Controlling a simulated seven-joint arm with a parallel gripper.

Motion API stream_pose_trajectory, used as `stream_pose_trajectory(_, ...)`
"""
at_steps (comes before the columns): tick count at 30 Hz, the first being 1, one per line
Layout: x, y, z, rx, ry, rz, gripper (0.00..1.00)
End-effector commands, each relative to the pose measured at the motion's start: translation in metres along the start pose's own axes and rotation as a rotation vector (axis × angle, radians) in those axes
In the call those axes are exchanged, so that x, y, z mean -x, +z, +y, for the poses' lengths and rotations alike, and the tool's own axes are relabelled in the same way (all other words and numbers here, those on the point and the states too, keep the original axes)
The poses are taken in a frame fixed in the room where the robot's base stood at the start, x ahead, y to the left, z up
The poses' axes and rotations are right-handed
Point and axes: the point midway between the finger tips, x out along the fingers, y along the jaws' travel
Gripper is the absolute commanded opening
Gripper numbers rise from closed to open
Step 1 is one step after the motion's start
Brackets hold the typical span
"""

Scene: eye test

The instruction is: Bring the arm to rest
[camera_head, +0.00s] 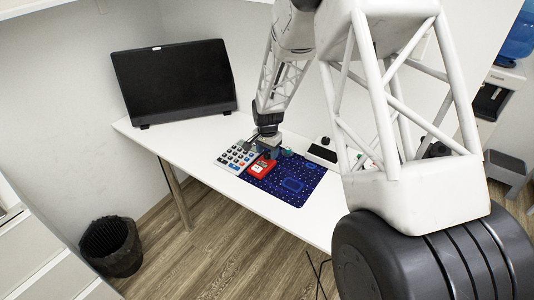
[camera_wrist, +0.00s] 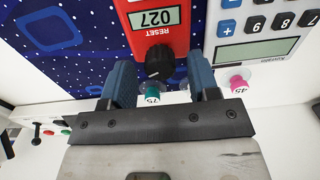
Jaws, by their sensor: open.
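My gripper (camera_head: 268,146) hangs over the white table (camera_head: 226,183), above the far side of the red device. In the wrist view its two blue fingers (camera_wrist: 161,66) are apart. The red device (camera_wrist: 150,28) has a display reading 027, the word RESET and a black knob (camera_wrist: 160,62). The knob shows between the fingertips with gaps on both sides; I see nothing held. The device also shows in the head view (camera_head: 262,168), on a dark blue patterned mat (camera_head: 300,188).
A calculator (camera_head: 237,156) lies left of the red device. A teal piece marked 75 (camera_wrist: 152,96) and a pink piece marked 45 (camera_wrist: 237,86) are near the fingers. A black monitor (camera_head: 173,80) stands at the back left. A waste bin (camera_head: 111,247) is on the floor.

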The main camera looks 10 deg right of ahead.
Motion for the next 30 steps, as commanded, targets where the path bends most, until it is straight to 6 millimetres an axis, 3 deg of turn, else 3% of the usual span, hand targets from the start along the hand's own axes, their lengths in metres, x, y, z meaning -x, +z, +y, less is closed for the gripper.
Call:
stream_pose_trajectory(7,-0.014,0.000,0.000,0.000,0.001,-0.001,0.55)
stream_pose_trajectory(19,-0.016,0.000,0.000,0.000,0.000,0.000,0.55)
stream_pose_trajectory(27,-0.016,0.000,0.000,0.000,0.000,0.000,0.14)
stream_pose_trajectory(30,-0.016,0.000,0.000,0.000,0.000,0.000,0.13)
